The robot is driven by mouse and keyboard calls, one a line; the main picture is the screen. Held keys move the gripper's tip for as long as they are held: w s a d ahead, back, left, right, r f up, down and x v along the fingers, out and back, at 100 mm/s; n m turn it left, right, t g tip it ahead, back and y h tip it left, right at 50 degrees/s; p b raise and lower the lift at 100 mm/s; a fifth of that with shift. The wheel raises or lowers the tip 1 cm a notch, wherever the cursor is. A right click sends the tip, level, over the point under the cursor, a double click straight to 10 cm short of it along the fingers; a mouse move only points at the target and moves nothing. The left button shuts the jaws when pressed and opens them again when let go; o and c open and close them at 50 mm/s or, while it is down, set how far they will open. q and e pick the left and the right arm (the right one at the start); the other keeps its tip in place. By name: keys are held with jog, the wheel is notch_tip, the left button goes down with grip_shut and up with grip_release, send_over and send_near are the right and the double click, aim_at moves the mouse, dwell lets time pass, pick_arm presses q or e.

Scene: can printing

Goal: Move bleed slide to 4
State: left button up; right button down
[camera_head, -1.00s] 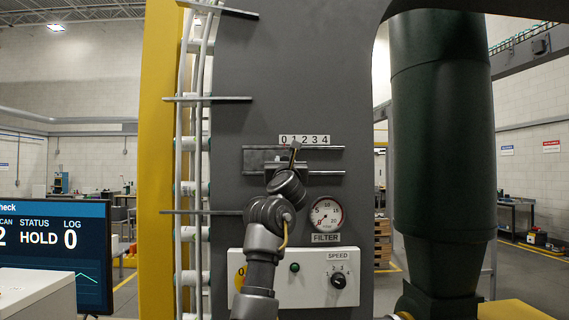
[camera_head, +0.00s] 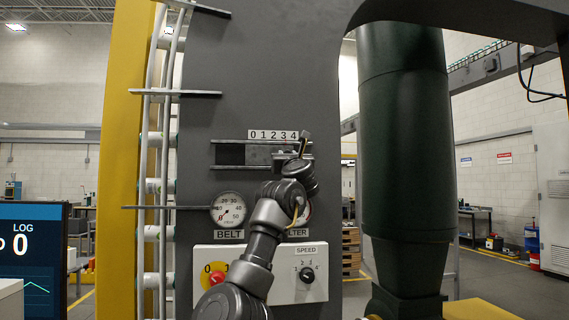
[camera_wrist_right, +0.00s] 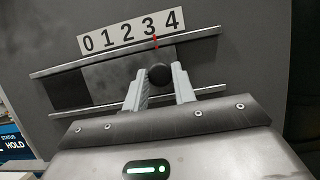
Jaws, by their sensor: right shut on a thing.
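The bleed slide (camera_wrist_right: 108,78) is a grey plate between two horizontal rails, under a white number strip (camera_head: 273,134) reading 0 to 4. In the right wrist view its red pointer (camera_wrist_right: 155,42) stands just past the 3, short of the 4. My right gripper (camera_head: 303,150) is at the right part of the rails. In the wrist view its two fingers are shut on the slide's round black knob (camera_wrist_right: 159,74), one on each side. In the head view the gripper hides the knob and pointer. My left gripper is not in view.
Below the rails are a BELT gauge (camera_head: 229,209), a mostly hidden FILTER gauge (camera_head: 308,210) and a white panel (camera_head: 285,288) with a red-yellow switch and a SPEED dial (camera_head: 307,275). Pipes (camera_head: 160,150) run at left. A dark green duct (camera_head: 405,140) stands at right.

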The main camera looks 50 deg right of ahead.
jog(key=shift+s+d+r+b, duration=0.15)
jog(key=shift+s+d+b, duration=0.25)
jog(key=shift+s+d, duration=0.6)
jog(key=shift+w+d, duration=0.1)
jog(key=c, duration=1.6)
grip_release()
jog(key=o, duration=0.5)
jog(key=shift+d, duration=0.15)
jog(key=shift+c, duration=0.2)
